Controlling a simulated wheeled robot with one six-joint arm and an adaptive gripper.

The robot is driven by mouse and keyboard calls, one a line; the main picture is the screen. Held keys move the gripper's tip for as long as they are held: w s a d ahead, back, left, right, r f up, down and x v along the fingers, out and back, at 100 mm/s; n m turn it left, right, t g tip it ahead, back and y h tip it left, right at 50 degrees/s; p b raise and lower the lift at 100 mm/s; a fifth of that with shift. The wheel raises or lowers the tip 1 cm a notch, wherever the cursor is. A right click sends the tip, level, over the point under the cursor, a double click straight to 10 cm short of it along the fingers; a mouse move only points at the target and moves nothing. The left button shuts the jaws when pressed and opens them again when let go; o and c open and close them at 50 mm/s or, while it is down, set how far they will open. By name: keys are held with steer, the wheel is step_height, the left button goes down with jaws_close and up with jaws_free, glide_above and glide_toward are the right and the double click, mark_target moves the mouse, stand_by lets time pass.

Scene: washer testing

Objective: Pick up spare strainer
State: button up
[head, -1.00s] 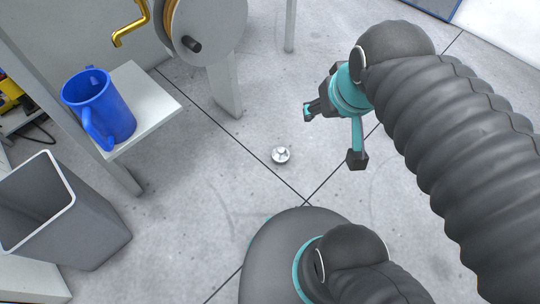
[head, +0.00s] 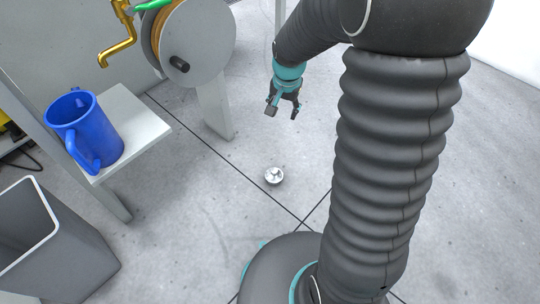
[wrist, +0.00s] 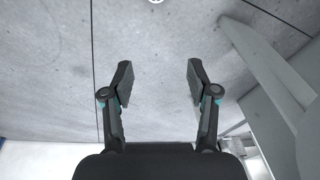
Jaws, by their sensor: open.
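The strainer appears to be the small round silvery-white part (head: 274,176) lying on the grey floor near a tile seam in the head view. In the wrist view only its edge (wrist: 156,1) shows at the top, ahead of the fingers. My gripper (head: 283,108) is open and empty, above and beyond the part in the head picture, apart from it. In the wrist view its two fingers (wrist: 158,78) are spread with bare floor between them.
A blue mug (head: 87,130) stands on a white shelf (head: 142,125) at left. A grey bin (head: 75,250) stands below it. A hose reel (head: 197,42) on a grey post and a brass tap (head: 118,48) are at the back. Floor around the part is clear.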

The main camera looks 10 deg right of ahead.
steer(key=w+f+m+g+b, duration=0.1)
steer(key=w+f+m, duration=0.3)
steer(key=f, duration=1.1)
steer(key=g+b, duration=0.1)
steer(key=b, duration=0.1)
glide_toward(274, 170)
steer(key=shift+m, duration=0.3)
steer(key=f, duration=0.2)
steer(key=d+f, duration=0.1)
steer(key=f, duration=0.2)
steer(key=shift+w+d+f, duration=0.1)
steer(key=shift+w+f, duration=0.1)
steer(key=shift+a+f, duration=0.15)
steer(key=shift+f, duration=0.85)
steer(key=shift+a+f, duration=0.2)
steer(key=shift+f, duration=0.75)
steer(key=shift+a+f, duration=0.15)
steer(key=shift+f, duration=0.85)
jaws_close()
